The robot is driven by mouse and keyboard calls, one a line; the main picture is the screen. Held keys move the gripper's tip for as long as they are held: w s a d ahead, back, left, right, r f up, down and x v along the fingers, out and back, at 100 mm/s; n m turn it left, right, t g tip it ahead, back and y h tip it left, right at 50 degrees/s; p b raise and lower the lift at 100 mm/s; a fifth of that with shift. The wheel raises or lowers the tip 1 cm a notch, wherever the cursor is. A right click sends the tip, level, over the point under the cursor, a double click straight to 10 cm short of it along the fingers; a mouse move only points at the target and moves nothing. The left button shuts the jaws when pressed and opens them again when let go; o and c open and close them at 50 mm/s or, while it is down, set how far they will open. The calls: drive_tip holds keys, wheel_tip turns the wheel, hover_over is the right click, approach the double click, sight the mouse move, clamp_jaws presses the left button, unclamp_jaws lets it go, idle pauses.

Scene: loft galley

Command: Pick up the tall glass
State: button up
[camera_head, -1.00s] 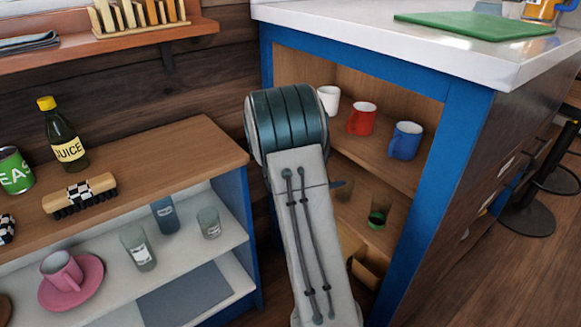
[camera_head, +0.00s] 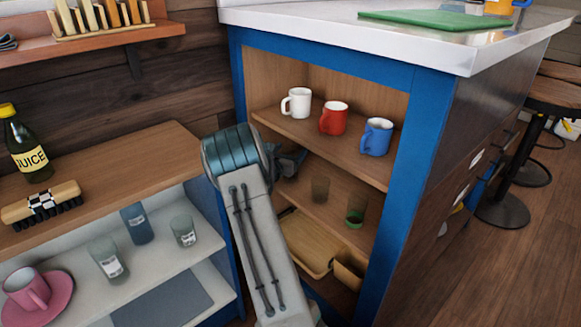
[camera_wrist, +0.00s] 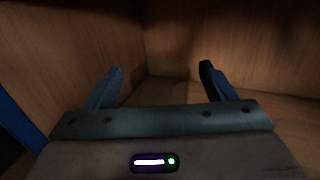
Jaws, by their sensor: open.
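Several glasses are in view, and I cannot tell for certain which one is the tall glass. A clear labelled glass (camera_head: 107,258), a blue-tinted glass (camera_head: 137,222) and a shorter glass (camera_head: 183,231) stand on the white shelf at left. A brownish glass (camera_head: 320,190) and a glass with a green base (camera_head: 355,212) stand on the cabinet's middle shelf. My gripper reaches into the blue-framed cabinet, left of those two, partly hidden by my arm. In the wrist view my gripper (camera_wrist: 160,70) is open and empty, facing a bare wooden corner.
White (camera_head: 299,102), red (camera_head: 334,118) and blue (camera_head: 376,137) mugs stand on the cabinet's upper shelf (camera_head: 275,121). The blue frame post (camera_head: 403,190) bounds the opening at right. A wooden tray (camera_head: 306,243) lies below. A pink cup (camera_head: 27,288) sits lower left.

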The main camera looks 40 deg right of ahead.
drive_tip(key=shift+x, duration=1.4)
drive_tip(key=c, duration=1.5)
drive_tip(key=shift+o, duration=0.2)
drive_tip(key=shift+r, duration=0.1)
